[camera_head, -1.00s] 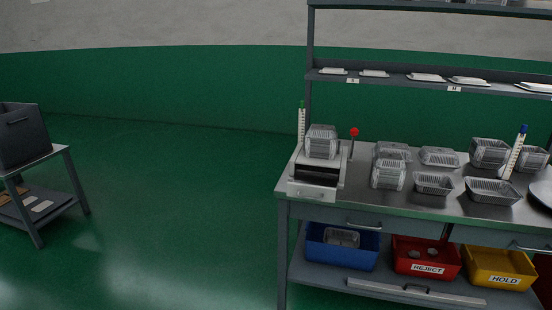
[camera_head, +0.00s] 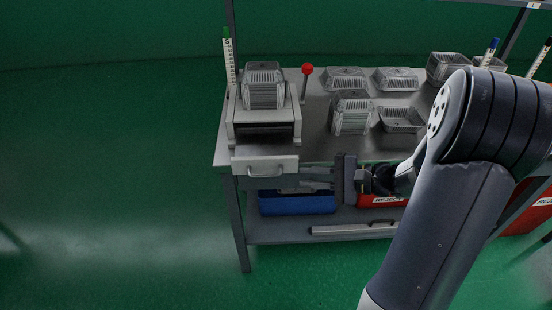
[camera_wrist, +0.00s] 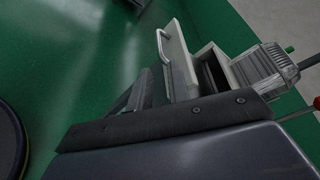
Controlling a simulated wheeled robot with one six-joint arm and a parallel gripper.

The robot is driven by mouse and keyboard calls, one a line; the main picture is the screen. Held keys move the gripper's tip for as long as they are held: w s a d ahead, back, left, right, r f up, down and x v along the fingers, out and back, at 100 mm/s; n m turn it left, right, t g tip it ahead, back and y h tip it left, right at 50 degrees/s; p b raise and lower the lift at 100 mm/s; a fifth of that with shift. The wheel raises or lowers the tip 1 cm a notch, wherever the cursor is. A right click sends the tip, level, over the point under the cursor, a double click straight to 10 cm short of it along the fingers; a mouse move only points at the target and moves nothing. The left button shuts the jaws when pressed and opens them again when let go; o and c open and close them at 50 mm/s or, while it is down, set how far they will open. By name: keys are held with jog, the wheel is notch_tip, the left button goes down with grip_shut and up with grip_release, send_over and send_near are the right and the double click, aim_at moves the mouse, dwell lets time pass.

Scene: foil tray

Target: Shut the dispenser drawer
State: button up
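The dispenser (camera_head: 233,118) is a pale grey box at the left end of the bench, with a stack of clear trays (camera_head: 264,88) on top. Its drawer (camera_head: 247,165) has a pale front with a bar handle and stands out past the bench's front edge; a dark gap shows behind the front. The drawer front also shows in the wrist view (camera_wrist: 178,62), handle at upper left. My gripper (camera_head: 297,181) is just right of the drawer front, at about its height or slightly lower, pointing left. Whether it touches the drawer is unclear. Its finger spacing is unclear in both views.
A red-knobbed lever (camera_head: 307,70) stands right of the dispenser. Clear trays (camera_head: 352,112) stand farther right on the bench. A blue bin (camera_head: 297,203) and a red REJECT bin (camera_head: 381,201) are on the lower shelf. The floor left of the bench is clear.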

aim_at(274, 176)
jog(key=x, duration=1)
jog(key=shift+w+a, duration=0.1)
jog(key=shift+a, duration=0.3)
jog(key=shift+c, duration=0.2)
grip_shut()
